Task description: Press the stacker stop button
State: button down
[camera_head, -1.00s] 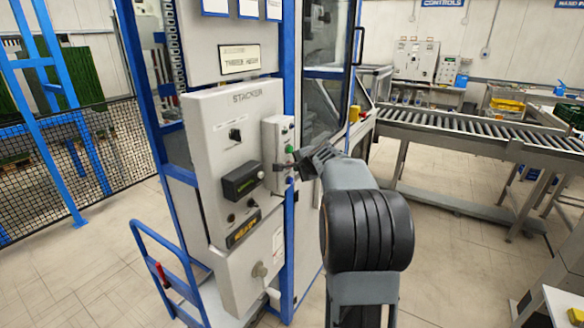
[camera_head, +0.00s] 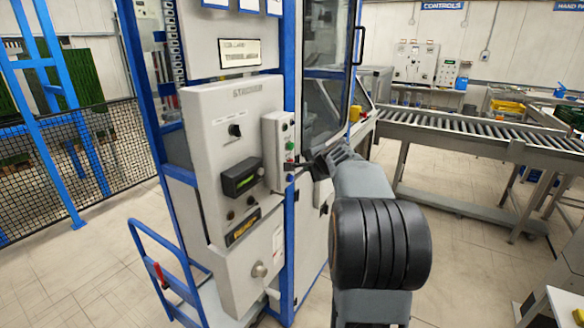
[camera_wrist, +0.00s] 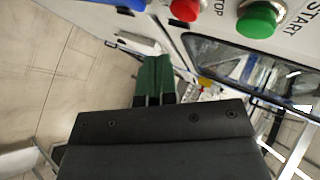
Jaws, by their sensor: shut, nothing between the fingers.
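The stacker control panel (camera_head: 218,110) faces me left of centre in the head view, with a narrow button box (camera_head: 271,150) on its right side. In the head view my gripper (camera_head: 290,167) is at the box's lower part; contact cannot be told.
A blue handrail (camera_head: 165,250) stands low at the left, before a mesh fence (camera_head: 110,150). A glazed blue-framed enclosure (camera_head: 328,100) is right of the button box. A roller conveyor (camera_head: 470,130) runs across the right.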

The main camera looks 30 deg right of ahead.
jog(key=shift+s+d+b, duration=0.35)
jog(key=shift+s, duration=0.35)
jog(key=shift+s+d+b, duration=0.3)
jog(key=shift+s+d, duration=0.05)
jog(key=shift+s, duration=0.3)
jog(key=s+a+f+n+g+y, duration=0.1)
jog(key=s+a+f+n+g, duration=0.4)
jog(key=f, duration=0.3)
jog(key=s+a+f+n+g, duration=0.1)
jog(key=s+a+f+n, duration=0.1)
jog(key=s+a+n, duration=0.4)
jog(key=s+a+f+n+g, duration=0.1)
jog(key=s+a+n, duration=0.5)
jog(key=s+a, duration=0.6)
jog(key=a+f, duration=0.1)
jog(key=a, duration=0.4)
jog(key=shift+s+n, duration=0.2)
jog(key=shift+n, duration=0.2)
